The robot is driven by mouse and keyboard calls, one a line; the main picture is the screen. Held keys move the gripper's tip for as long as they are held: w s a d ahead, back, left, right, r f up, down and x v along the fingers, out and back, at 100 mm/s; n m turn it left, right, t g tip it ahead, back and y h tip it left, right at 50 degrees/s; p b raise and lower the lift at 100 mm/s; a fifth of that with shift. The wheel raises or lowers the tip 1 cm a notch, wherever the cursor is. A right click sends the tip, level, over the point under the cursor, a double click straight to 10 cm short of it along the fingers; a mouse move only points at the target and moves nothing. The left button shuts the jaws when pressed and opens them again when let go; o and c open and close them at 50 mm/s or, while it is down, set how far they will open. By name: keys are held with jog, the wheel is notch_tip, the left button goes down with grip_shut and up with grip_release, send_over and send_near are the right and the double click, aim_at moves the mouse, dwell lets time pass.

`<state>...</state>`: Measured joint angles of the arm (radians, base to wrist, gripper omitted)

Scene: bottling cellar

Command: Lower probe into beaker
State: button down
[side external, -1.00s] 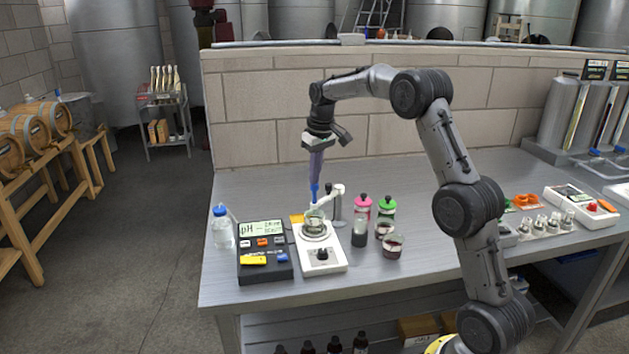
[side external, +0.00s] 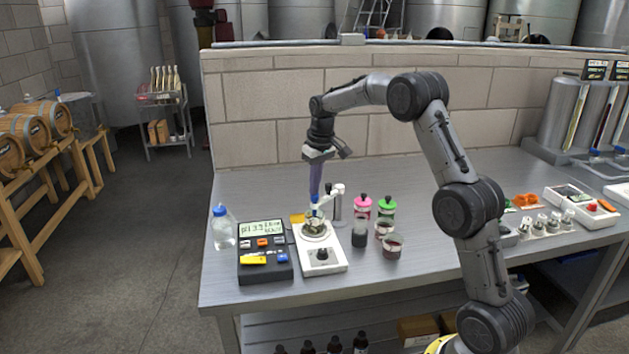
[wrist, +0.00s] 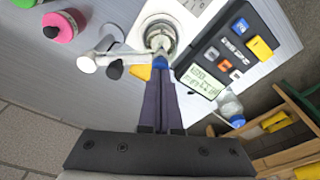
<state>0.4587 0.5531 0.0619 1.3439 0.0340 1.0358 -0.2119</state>
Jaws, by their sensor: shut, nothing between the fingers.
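The beaker (side external: 317,229) is a small clear glass on the white stirrer plate (side external: 323,262); it also shows in the wrist view (wrist: 160,38). The probe's blue cap (side external: 316,200) sits low above the beaker, next to a white holder arm (side external: 338,189). In the wrist view the blue cap (wrist: 160,63) is right at my fingertips and partly covers the beaker. My gripper (side external: 315,193) points down with its purple fingers shut and empty, and its tips appear to touch the top of the cap. The probe's lower end is hard to make out at the beaker.
A pH meter (side external: 264,262) with a lit display stands left of the stirrer, and a clear bottle (side external: 222,230) is beyond it. Pink-capped (side external: 362,206) and green-capped (side external: 387,208) bottles and dark-filled beakers (side external: 391,246) stand close on the right.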

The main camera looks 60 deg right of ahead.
jog(key=shift+r, duration=2.95)
